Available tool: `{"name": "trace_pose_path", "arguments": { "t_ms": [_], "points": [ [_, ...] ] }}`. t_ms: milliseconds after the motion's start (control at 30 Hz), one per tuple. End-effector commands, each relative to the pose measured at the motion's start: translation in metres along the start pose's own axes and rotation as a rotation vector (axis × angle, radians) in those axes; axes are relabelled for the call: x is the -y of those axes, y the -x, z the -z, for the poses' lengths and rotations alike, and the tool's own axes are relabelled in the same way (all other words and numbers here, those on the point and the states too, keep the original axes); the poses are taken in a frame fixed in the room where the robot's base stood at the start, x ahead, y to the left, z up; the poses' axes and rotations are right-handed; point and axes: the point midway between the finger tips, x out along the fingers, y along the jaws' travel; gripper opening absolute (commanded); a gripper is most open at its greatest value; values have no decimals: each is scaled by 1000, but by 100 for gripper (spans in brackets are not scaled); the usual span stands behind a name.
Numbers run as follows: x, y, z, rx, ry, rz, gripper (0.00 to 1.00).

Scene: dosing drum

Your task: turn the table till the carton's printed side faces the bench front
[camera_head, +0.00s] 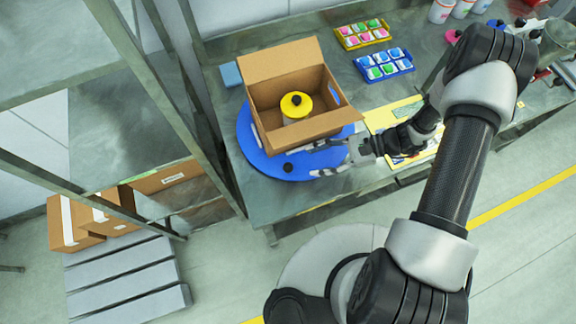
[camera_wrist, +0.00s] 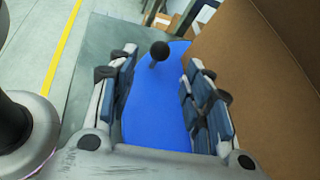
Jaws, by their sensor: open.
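The round blue table (camera_head: 262,157) lies on the bench, with a black knob (camera_head: 287,167) standing near its front rim. An open brown carton (camera_head: 318,126) sits on the table, flaps up. A blue and white mark shows on its right side; I cannot read it or tell whether it is the printed side. My gripper (camera_head: 311,161) is open and low at the table's right front, its fingers pointing left towards the knob. In the wrist view the knob (camera_wrist: 160,50) shows ahead between the fingertips, apart from both, and the carton (camera_wrist: 262,75) rises close beside the right finger.
A container with a yellow lid (camera_head: 296,105) stands inside the carton. A small blue block (camera_head: 231,74) lies behind the table at left. Yellow and blue trays (camera_head: 385,66) of coloured pieces lie at the back right. A shelf frame (camera_head: 160,95) stands close to the bench's left end.

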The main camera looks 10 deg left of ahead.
Motion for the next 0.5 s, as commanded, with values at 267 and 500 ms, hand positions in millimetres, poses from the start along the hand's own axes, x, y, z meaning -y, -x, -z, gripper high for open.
{"name": "trace_pose_path", "arguments": {
  "t_ms": [267, 500],
  "points": [
    [-2, -60, 0, 1, -1, -5, 46],
    [-1, -87, 0, 0, -1, -1, 46]
  ]
}}
